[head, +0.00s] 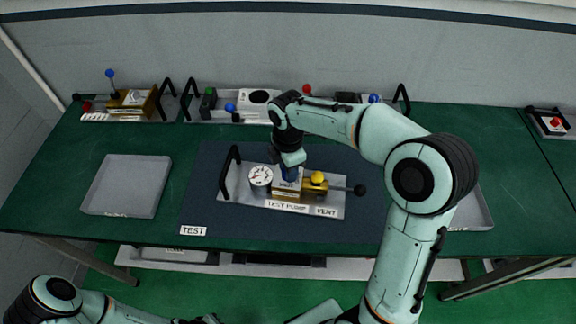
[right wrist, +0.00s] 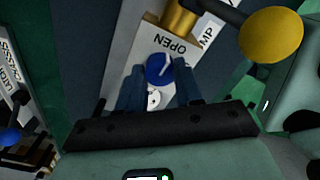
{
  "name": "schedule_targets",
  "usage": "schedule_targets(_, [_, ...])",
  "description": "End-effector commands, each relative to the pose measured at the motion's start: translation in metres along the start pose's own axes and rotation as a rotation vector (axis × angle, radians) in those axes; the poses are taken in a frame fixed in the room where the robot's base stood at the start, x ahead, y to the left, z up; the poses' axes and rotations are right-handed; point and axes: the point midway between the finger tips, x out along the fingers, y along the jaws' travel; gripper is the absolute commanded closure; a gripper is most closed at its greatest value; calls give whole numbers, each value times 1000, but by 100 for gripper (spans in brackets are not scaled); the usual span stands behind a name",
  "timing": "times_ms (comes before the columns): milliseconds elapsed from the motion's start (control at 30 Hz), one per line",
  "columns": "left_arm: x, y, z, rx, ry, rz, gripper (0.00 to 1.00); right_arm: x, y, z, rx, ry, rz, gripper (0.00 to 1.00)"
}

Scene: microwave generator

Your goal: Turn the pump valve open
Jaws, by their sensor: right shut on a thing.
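The test pump unit (head: 330,209) sits on the dark mat marked TEST, with a round gauge (head: 261,175), a brass body (head: 289,190), a yellow knob (head: 318,178) and a black-tipped lever (head: 358,190). My right gripper (head: 289,175) points down over the brass body and hides the valve from the head view. In the right wrist view, its blue fingers stand on both sides of the round blue valve knob (right wrist: 159,69) and are shut on it. The knob's white line slants beside the OPEN label (right wrist: 176,47). My left gripper is not in view.
An empty grey tray (head: 127,186) lies at the left of the green table. Several lever units stand along the back, among them one with a blue ball (head: 110,73). A red-button box (head: 551,122) is at the far right. My right arm covers part of another tray (head: 477,208).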

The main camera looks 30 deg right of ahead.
Motion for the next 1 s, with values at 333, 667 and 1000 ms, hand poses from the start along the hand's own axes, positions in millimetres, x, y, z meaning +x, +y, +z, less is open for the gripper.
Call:
schedule_targets(333, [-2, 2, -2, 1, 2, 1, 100, -1, 1, 0, -63, 1, 4, 95])
schedule_targets(667, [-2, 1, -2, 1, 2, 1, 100, -1, 1, 0, -64, 1, 4, 95])
schedule_targets(1000, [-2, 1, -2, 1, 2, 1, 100, 0, 0, 0, -63, 0, 2, 39])
